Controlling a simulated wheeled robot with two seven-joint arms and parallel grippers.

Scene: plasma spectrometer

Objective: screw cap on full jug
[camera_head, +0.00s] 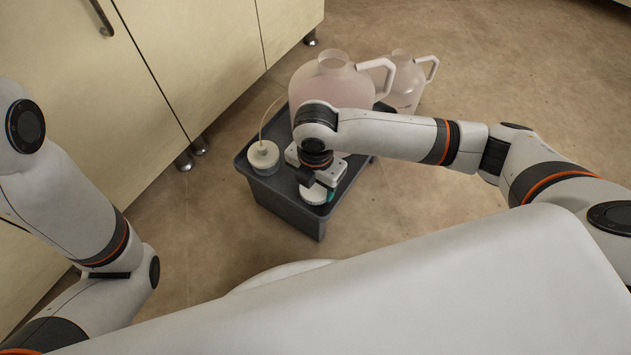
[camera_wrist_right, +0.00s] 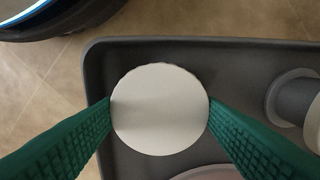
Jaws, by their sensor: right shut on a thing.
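A large translucent jug (camera_head: 318,87) with pinkish contents and a white handle stands in a grey tub (camera_head: 300,222). Its mouth shows no cap. A second, smaller-looking jug (camera_head: 405,88) with pinkish contents stands behind it to the right. My right gripper (camera_head: 318,190) is shut on a round white cap (camera_head: 312,194), at the near end of the tub and apart from the jugs. In the right wrist view, its green fingers (camera_wrist_right: 160,112) press opposite sides of the cap (camera_wrist_right: 160,108). My left gripper is out of view.
A cream cap with a thin tube (camera_head: 263,155) sits at the tub's left side. Cabinets (camera_head: 150,70) stand along the left. The floor (camera_head: 480,70) to the right is open. In the right wrist view, the tub's rim (camera_wrist_right: 190,42) runs beyond the cap.

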